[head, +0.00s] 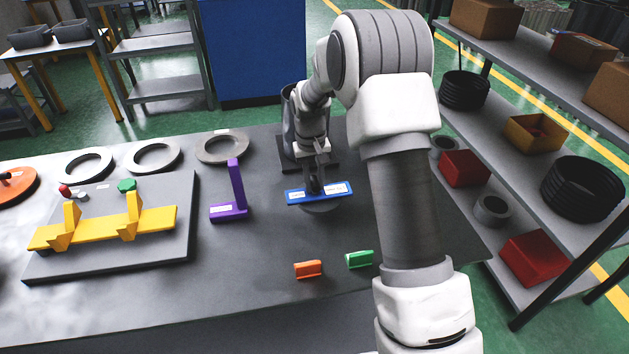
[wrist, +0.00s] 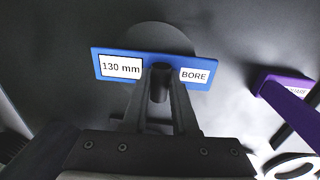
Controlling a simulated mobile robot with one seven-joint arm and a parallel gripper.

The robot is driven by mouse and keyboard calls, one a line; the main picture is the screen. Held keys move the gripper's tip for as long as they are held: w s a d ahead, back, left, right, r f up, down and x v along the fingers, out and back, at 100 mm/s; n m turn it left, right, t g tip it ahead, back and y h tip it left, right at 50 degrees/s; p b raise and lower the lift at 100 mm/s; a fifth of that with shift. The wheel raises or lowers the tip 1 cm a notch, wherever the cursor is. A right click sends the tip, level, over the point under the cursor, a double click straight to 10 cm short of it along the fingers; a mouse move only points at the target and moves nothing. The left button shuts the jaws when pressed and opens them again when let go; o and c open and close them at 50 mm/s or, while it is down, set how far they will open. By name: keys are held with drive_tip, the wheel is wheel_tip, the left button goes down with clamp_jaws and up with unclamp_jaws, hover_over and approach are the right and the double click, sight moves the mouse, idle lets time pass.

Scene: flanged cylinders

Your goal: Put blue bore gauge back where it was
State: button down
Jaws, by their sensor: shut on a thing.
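The blue bore gauge (head: 330,189) is a flat blue bar with white labels and a dark central knob. In the wrist view the gauge (wrist: 150,57) carries labels reading "130 mm" and "BORE". My gripper (head: 314,182) is shut on its knob. The fingers (wrist: 160,88) also show around the knob in the wrist view. The bar lies crosswise in front of the fingers. A dark round shape shows just beneath it; I cannot tell whether it is a shadow or a disc, nor the exact height above the bench.
A purple L-shaped gauge (head: 237,190) stands to the left. A grey flanged cylinder (head: 290,125) stands behind my gripper. Orange (head: 308,269) and green (head: 359,259) small pieces lie in front. A yellow fixture (head: 105,230) and several grey rings (head: 222,147) are farther left. Shelves (head: 480,215) stand right.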

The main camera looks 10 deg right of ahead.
drive_tip(key=shift+f+b, duration=0.6)
drive_tip(key=shift+f, duration=0.4)
drive_tip(key=c, duration=0.6)
unclamp_jaws()
wheel_tip(320, 180, up, 18)
drive_tip(key=a+p, duration=0.1)
drive_tip(key=shift+f, duration=0.25)
